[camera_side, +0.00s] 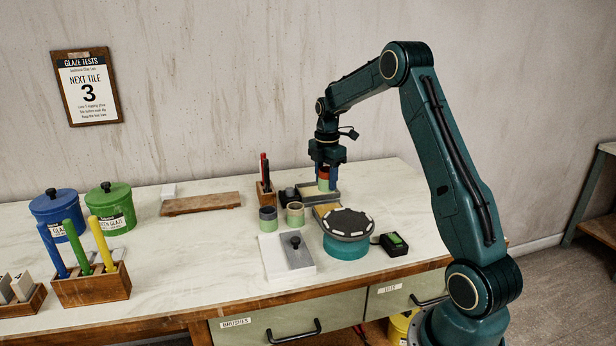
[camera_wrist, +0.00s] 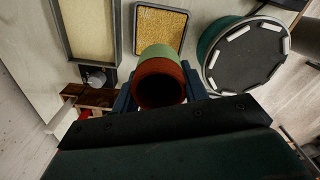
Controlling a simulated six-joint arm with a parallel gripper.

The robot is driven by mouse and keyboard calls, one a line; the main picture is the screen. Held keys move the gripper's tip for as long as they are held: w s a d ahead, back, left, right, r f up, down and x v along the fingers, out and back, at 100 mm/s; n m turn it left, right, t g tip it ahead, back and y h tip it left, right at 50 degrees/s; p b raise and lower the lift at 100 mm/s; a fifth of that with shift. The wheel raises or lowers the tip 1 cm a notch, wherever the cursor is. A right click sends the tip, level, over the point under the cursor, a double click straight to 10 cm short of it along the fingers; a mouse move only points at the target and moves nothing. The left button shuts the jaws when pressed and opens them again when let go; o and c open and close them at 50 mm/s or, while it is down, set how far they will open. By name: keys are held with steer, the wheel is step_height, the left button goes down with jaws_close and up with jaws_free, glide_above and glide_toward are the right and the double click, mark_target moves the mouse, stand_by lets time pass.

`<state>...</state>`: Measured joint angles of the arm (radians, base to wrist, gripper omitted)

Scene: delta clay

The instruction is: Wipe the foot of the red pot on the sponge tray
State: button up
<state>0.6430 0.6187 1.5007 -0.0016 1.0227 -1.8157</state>
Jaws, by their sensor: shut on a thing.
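The red pot (camera_wrist: 160,84) has a red upper part and a pale green lower part. It also shows in the side view (camera_side: 323,185), upright below my gripper. My gripper (camera_side: 325,172) is shut on it, with the blue fingers on both sides of the pot in the wrist view. A small dark-framed tray with a yellow grainy surface (camera_wrist: 160,14), which looks like the sponge tray, lies just beyond the pot in the wrist view. It is partly hidden in the side view (camera_side: 321,211).
A larger grey tray with a pale surface (camera_wrist: 60,22) adjoins the small one. A round turntable (camera_side: 348,222) stands close by.

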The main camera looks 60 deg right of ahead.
mark_target(324, 213)
steer(key=shift+f, duration=0.1)
steer(key=shift+f, duration=4.1)
steer(key=shift+s+d+r, duration=0.1)
steer(key=shift+s+d, duration=0.1)
steer(key=shift+c, duration=0.3)
steer(key=shift+s+d, duration=1.05)
steer(key=shift+w+a, duration=1.25)
steer(key=shift+s+d, duration=1.25)
steer(key=shift+w+a, duration=1.35)
steer(key=shift+d+r, duration=0.1)
steer(key=shift+r, duration=3.65)
steer(key=shift+s+r, duration=0.1)
steer(key=shift+r, duration=0.25)
